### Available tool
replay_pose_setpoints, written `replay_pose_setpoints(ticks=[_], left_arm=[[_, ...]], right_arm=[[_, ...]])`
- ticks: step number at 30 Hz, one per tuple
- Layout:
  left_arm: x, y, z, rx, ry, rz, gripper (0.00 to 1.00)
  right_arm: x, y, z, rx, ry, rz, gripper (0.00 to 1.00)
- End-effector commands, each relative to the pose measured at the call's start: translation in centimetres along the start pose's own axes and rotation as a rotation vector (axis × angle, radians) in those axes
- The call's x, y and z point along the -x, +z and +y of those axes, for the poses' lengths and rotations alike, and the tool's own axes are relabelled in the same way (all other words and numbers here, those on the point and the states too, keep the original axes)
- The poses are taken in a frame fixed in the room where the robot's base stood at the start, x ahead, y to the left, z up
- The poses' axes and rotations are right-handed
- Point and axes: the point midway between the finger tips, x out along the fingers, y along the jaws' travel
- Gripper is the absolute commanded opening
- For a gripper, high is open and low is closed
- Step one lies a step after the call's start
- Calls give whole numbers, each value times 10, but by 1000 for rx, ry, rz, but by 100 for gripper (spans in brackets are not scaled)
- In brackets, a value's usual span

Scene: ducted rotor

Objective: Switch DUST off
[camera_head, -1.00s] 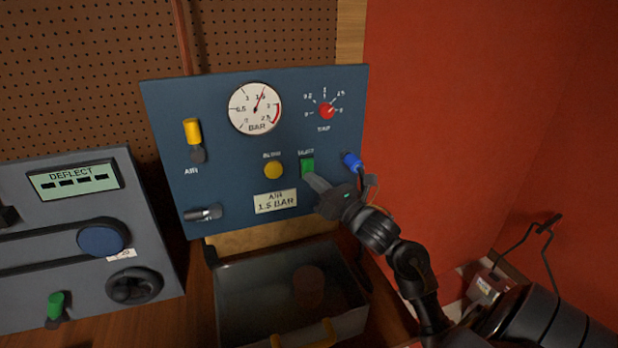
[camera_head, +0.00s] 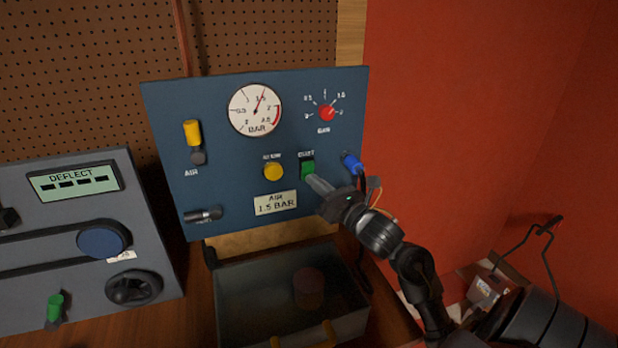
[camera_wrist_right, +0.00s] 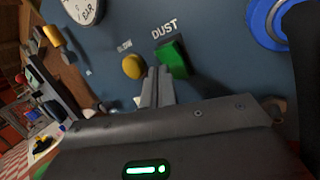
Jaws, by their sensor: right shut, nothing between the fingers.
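The DUST switch is a green rocker (camera_head: 307,168) on the blue panel (camera_head: 230,170), right of a yellow button (camera_head: 273,171). It also shows in the right wrist view (camera_wrist_right: 174,59) under the label DUST. My right gripper (camera_head: 311,179) is shut and empty. Its fingertips are just below the green rocker in the head view. In the right wrist view the fingertips (camera_wrist_right: 158,70) are at the rocker's lower left edge. I cannot tell whether they touch it. The rocker's on or off position is not clear. My left gripper is not in view.
The panel also holds a pressure gauge (camera_head: 255,110), a red knob (camera_head: 326,113), a yellow-handled AIR valve (camera_head: 192,133) and a blue fitting (camera_head: 351,163). An open tray (camera_head: 236,262) stands below. A grey DEFLECT unit (camera_head: 60,225) is at left.

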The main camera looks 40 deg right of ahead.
Motion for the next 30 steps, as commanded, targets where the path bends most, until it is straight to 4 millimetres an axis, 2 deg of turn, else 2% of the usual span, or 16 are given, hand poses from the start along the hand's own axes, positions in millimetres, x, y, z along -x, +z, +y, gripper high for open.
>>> replay_pose_setpoints(ticks=[11, 24, 30], left_arm=[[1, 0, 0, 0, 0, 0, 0], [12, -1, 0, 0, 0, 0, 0], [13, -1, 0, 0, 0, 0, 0]], right_arm=[[2, 2, 1, 0, 0, 0, 0], [30, 23, 22, 0, 0, 0, 0], [36, 26, 26, 0, 0, 0, 0]])
